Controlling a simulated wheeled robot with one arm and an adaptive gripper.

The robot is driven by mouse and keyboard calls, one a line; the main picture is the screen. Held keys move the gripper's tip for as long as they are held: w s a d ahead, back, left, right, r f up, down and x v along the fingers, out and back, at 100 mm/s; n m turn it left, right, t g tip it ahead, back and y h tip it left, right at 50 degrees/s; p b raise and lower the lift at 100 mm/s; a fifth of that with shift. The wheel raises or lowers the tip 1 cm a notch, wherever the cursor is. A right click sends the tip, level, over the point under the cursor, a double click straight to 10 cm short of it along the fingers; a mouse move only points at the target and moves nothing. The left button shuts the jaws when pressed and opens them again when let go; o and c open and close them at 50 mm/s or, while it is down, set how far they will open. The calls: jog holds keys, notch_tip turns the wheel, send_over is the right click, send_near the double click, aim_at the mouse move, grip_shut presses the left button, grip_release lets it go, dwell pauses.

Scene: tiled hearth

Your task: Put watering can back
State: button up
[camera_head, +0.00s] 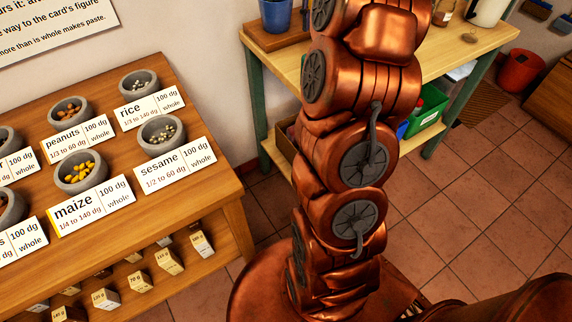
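I cannot make out a watering can in the head view. My copper-coloured arm rises through the middle of the picture and runs out past the top edge, so my gripper is out of view. The arm hides part of the workbench (462,52) behind it and part of its lower shelf. A blue pot or bucket (276,15) stands at the left end of the workbench, cut off by the top edge; I cannot tell more of its shape.
A wooden table (130,222) at left bears several stone bowls, including one by the sesame card (176,170). Small labelled blocks (170,262) sit below. A green crate (430,108) is on the bench's lower shelf. A red bucket (521,70) stands right. Tiled floor (470,190) is clear.

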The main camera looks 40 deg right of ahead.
jog(key=s+a+f+n, duration=0.1)
jog(key=s+a+n, duration=0.25)
jog(key=a, duration=0.65)
jog(key=s+a+f+n, duration=0.2)
jog(key=s+a+n, duration=0.15)
jog(key=a, duration=0.75)
jog(key=s+a+f+n, duration=0.2)
jog(key=s+a+f, duration=0.2)
jog(key=s, duration=0.5)
jog(key=s+a+f+n+g, duration=0.1)
jog(key=s+a+f, duration=0.4)
jog(key=s, duration=0.5)
jog(key=shift+s+a+n+g, duration=0.3)
jog(key=shift+a+n, duration=0.2)
jog(key=shift+n, duration=0.1)
notch_tip(320, 180, up, 9)
jog(key=p, duration=0.9)
